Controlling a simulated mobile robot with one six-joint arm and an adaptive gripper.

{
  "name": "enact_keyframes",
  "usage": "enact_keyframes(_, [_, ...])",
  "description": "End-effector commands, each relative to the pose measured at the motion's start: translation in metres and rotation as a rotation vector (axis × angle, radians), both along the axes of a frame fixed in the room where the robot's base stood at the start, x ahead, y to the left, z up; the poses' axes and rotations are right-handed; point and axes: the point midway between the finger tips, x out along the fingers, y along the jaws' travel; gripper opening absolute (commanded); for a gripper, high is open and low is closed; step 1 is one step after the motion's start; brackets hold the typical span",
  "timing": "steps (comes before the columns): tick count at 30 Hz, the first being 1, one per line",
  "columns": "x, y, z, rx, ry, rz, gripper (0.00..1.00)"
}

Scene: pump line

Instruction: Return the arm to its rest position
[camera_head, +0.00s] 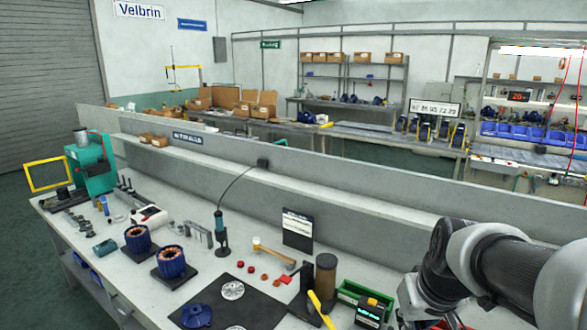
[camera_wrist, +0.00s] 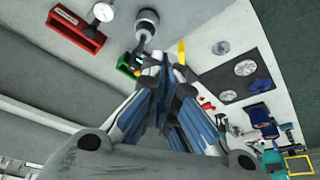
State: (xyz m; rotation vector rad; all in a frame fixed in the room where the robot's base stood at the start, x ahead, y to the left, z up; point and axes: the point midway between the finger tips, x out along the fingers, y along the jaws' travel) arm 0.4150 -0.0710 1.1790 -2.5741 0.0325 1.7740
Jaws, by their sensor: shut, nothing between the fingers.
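My arm (camera_head: 500,268) reaches in from the right edge of the head view, over the right end of the workbench. My gripper (camera_wrist: 160,68) shows in the wrist view with its fingers together and nothing held. It is above the bench, apart from the parts on it as far as I can tell. In the head view my arm's links and the frame's lower edge largely hide the gripper.
The workbench (camera_head: 75,216) holds blue motor stators (camera_head: 171,262), a black mat (camera_head: 250,309), a green bin (camera_head: 352,291) and a dark brown cylinder (camera_head: 326,275). A red tray (camera_wrist: 75,30) and a gauge (camera_wrist: 103,12) show in the wrist view. A low grey partition runs behind the bench.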

Motion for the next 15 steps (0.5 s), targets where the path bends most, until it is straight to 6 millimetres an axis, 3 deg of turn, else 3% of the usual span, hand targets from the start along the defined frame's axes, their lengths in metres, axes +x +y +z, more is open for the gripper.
enact_keyframes(3, [-0.051, 0.032, 0.019, -0.003, -0.018, 0.017, 0.0])
enact_keyframes(9, [-0.128, 0.062, 0.024, -0.005, -0.035, 0.026, 0.0])
enact_keyframes(15, [-0.169, 0.071, 0.016, -0.005, -0.044, 0.026, 0.0])
